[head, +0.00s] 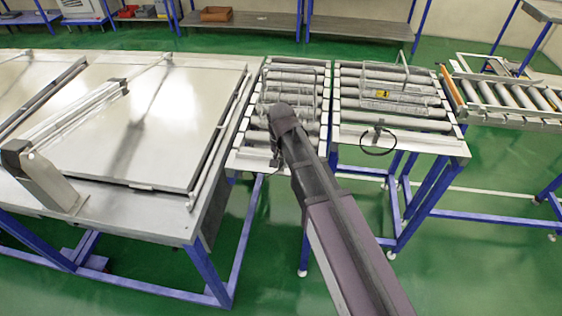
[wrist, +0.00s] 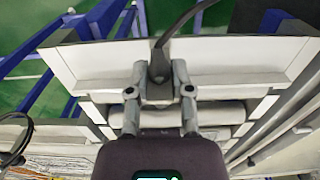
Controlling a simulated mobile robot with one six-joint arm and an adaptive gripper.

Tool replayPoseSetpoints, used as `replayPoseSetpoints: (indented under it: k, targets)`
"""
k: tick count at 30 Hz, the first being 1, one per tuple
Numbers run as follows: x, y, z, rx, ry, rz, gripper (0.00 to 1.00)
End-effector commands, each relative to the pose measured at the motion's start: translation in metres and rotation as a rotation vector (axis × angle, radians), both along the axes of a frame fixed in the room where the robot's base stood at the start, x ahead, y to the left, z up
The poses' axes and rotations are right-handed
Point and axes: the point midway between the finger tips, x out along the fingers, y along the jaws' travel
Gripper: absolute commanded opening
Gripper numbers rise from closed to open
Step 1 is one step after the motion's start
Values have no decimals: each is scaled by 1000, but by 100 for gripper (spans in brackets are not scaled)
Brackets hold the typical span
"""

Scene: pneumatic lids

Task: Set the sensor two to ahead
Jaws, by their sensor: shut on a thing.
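My gripper (wrist: 159,72) is shut on a small dark sensor (wrist: 157,88) in the wrist view, one finger on each side of it. A black cable (wrist: 176,22) runs up from the sensor. The sensor sits at the middle of the pale end plate (wrist: 95,62) of a roller conveyor. In the head view my arm hides most of the gripper and this sensor. A second sensor (head: 377,132) with a looped black cable is on the end plate of the conveyor to the right. I see no number on either sensor, and which way the held one faces is unclear.
A large steel table (head: 150,110) with a raised bar stands left of the roller conveyor (head: 295,77). A narrow gap separates it from the right conveyor (head: 390,112). Another roller line (head: 510,97) stands farther right. Green floor is open in front.

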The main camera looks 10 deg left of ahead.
Motion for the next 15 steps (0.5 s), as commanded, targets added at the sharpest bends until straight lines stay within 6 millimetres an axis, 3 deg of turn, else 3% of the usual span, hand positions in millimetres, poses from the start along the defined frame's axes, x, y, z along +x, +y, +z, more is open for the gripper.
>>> replayPoseSetpoints:
  k: [1, 2, 5, 6, 15]
  targets:
    - [0, 0, 0, 0, 0, 0, 0]
    - [0, 0, 0, 0, 0, 0, 32]
    - [0, 0, 0, 0, 0, 1, 61]
    - [0, 0, 0, 0, 0, 1, 65]
    - [0, 0, 0, 0, 0, 1, 65]
